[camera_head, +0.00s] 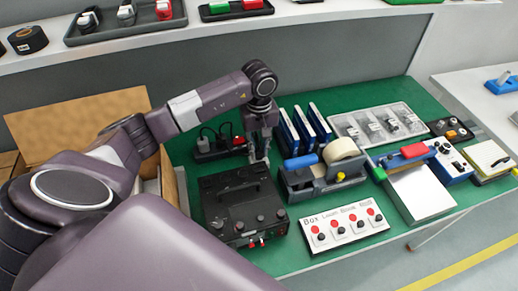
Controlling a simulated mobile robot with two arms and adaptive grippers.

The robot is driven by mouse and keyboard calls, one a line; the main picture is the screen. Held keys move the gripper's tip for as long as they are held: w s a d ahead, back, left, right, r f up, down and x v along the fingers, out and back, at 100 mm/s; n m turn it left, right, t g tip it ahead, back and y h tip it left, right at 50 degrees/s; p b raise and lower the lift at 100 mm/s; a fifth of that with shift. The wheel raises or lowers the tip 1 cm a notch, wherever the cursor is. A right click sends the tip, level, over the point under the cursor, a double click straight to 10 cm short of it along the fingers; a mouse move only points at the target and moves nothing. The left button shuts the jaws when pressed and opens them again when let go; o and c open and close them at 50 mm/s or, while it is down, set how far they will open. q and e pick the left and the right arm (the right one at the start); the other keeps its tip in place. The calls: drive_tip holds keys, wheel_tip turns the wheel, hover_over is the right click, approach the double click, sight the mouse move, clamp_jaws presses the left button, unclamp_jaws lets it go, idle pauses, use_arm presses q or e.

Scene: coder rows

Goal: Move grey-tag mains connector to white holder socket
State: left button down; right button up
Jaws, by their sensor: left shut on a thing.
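My left gripper (260,156) points down behind the black box with a handle. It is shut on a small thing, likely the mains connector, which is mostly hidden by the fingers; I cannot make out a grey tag. Just left of it is a black socket strip (207,155) with dark plugs and cables standing in it. A pale grey tray (352,131) with several small parts lies to the right at the back of the green mat. I cannot tell which thing is the white holder socket. My right gripper is not in view.
The black box with knobs (240,207) stands in front of the gripper. Blue-and-white binders (304,130) and a tape dispenser (320,180) stand to its right. A white button box (343,228) is at the front. An open cardboard box (75,125) is at left.

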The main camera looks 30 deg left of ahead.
use_arm(q)
drive_tip(key=shift+f, duration=0.1)
idle(0.3)
drive_tip(key=shift+f+b, duration=0.2)
drive_tip(key=shift+b, duration=0.25)
drive_tip(key=shift+f+b, duration=0.25)
drive_tip(key=shift+b, duration=0.25)
idle(0.5)
drive_tip(key=c, duration=1.7)
unclamp_jaws()
drive_tip(key=shift+r, duration=0.1)
wheel_tip(320, 180, up, 12)
